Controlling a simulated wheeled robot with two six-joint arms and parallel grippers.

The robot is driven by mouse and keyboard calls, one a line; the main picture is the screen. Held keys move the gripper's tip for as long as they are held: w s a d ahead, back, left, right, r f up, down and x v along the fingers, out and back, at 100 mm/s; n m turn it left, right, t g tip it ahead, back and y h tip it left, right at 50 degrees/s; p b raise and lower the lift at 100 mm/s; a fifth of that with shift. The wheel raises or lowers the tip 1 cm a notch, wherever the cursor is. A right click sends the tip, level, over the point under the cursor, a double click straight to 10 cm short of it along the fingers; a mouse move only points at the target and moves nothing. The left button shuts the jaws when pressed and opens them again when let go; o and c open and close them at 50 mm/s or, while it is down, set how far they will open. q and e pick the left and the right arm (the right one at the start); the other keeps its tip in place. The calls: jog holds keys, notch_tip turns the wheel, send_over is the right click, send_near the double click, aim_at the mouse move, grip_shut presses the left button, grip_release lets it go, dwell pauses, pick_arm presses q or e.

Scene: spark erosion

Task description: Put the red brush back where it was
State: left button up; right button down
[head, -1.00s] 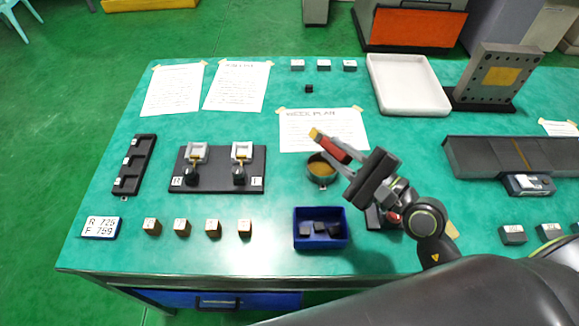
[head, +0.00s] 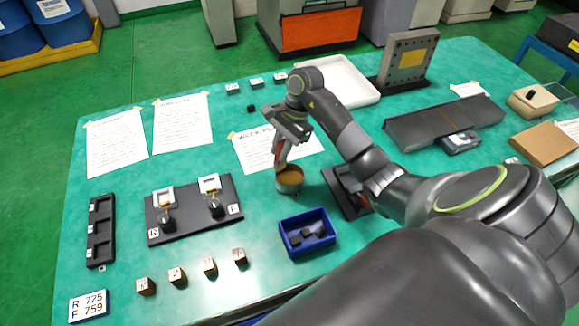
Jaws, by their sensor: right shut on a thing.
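My right gripper (head: 284,133) is shut on the red brush (head: 279,150), which points bristle end down. The brush's lower end is at the small round pot (head: 289,182) with a tan-brown inside. I cannot tell whether the bristles are inside the pot or just above it. A dark flat stand (head: 340,196) lies right of the pot, partly hidden by my right arm. My left gripper is not in view.
A blue bin (head: 292,250) with dark blocks stands in front of the pot. A dark two-station fixture (head: 168,233) is left of it. A white tray (head: 340,68) and an upright plate (head: 408,48) are behind. Several small blocks line the front.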

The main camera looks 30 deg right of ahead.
jog(key=shift+w+d+r+g+h, duration=0.1)
jog(key=shift+d+r+g+h, duration=0.25)
jog(key=shift+d+r, duration=0.65)
jog(key=shift+d+f+b, duration=0.2)
jog(key=shift+f+b, duration=0.35)
notch_tip(320, 180, down, 8)
jog(key=shift+f, duration=0.25)
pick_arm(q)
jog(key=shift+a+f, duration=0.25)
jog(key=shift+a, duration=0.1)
pick_arm(e)
jog(key=shift+f, duration=0.15)
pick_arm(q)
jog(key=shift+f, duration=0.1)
pick_arm(e)
jog(key=shift+f, duration=0.1)
jog(key=c, duration=1.3)
grip_release()
